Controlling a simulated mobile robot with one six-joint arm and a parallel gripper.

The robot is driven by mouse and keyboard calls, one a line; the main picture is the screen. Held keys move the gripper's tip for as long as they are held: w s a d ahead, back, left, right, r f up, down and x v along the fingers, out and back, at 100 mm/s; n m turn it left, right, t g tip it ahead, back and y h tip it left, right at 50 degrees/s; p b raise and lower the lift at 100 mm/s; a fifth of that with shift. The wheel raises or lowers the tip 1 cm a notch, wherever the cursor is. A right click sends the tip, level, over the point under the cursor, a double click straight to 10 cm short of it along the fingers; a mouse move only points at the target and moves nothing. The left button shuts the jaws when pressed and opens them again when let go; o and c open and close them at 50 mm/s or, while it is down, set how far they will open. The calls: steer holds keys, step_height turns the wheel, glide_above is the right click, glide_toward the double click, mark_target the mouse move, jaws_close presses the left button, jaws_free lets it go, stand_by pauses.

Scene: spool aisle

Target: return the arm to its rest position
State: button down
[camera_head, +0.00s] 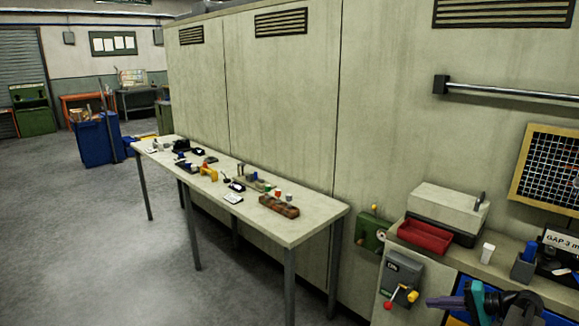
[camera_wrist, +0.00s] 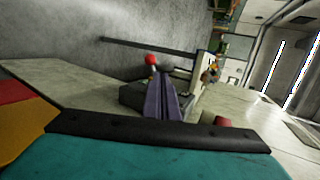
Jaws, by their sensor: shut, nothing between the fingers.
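My gripper (camera_head: 432,301) shows at the lower right of the head view, with its purple fingers pointing left and a teal part behind them. In the wrist view the purple fingers (camera_wrist: 158,84) lie side by side, shut, with nothing held between them. The fingers are close to the counter's front side, near a grey box (camera_head: 403,268) with a red-knobbed lever (camera_head: 412,296). A red knob also shows just beyond the fingertips in the wrist view (camera_wrist: 151,60). I cannot tell whether the fingers touch anything.
A counter (camera_head: 455,250) holds a red tray (camera_head: 424,236), a white cup (camera_head: 487,253) and a dark holder (camera_head: 522,267). A long table (camera_head: 300,222) with several small parts stands left. A tall cabinet wall (camera_head: 285,110) rises behind.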

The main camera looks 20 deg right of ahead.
steer(key=w+a+f+n+g+y, duration=0.1)
steer(key=w+a+f, duration=0.2)
steer(key=a, duration=0.4)
steer(key=w+a+f+n+g+y, duration=0.1)
steer(key=w+a+f+g, duration=0.2)
steer(key=a, duration=0.4)
steer(key=w+a+f+n+y, duration=0.1)
steer(key=w+a+f, duration=0.1)
steer(key=a+f, duration=0.35)
steer(key=s+a+f+n+g, duration=0.1)
steer(key=s+a+f+g, duration=0.3)
steer(key=a, duration=0.7)
steer(key=w+a+f+n+g, duration=0.1)
steer(key=a+f, duration=0.5)
steer(key=a, duration=0.5)
steer(key=s+a+f+n+g+h, duration=0.2)
steer(key=s+a+f+g, duration=0.1)
steer(key=s+a+f, duration=0.4)
steer(key=s+a+f+n+g+h, duration=0.25)
steer(key=s+a+f, duration=0.35)
steer(key=s, duration=0.4)
steer(key=s+f+n+g+h, duration=0.1)
steer(key=s+f+g+h, duration=0.15)
steer(key=s, duration=0.75)
steer(key=d+f+t+h, duration=0.1)
steer(key=d+h, duration=0.2)
steer(key=d, duration=0.3)
steer(key=shift+w+d+f+h, duration=0.15)
steer(key=shift+d+f+h, duration=0.05)
steer(key=shift+d+h, duration=0.15)
